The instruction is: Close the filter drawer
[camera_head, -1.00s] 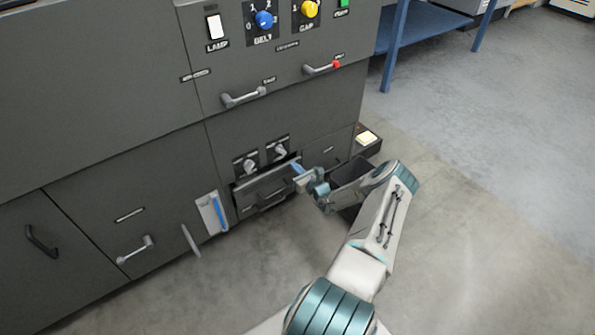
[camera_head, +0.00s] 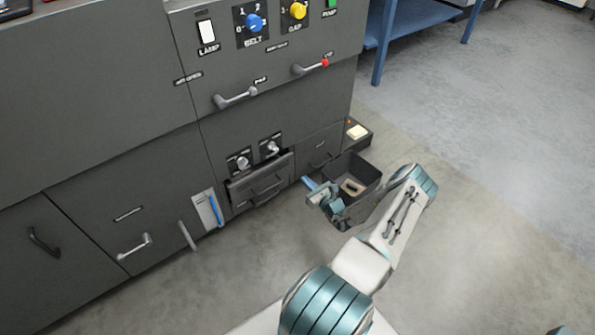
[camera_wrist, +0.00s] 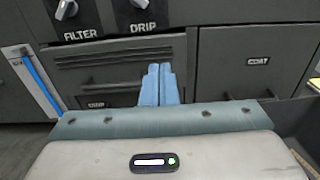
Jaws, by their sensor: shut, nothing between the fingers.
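The filter drawer (camera_head: 243,188) is the dark grey drawer with a bar handle, low in the machine under two knobs. Its front stands a little out from the cabinet face. In the wrist view the drawer front (camera_wrist: 115,78) lies under the FILTER knob (camera_wrist: 65,9) and the DRIP knob (camera_wrist: 141,3); the small label on it is too blurred to read. My gripper (camera_head: 307,182) is shut and empty, in front of and to the right of the drawer, apart from it. In the wrist view the closed blue fingertips (camera_wrist: 160,68) overlap the drawer's right part.
A closed COAT drawer (camera_wrist: 225,75) is right of the filter drawer. An open dark bin (camera_head: 372,172) stands on the floor beside my forearm. A pedal box (camera_head: 358,133) is behind it. Floor at right is clear.

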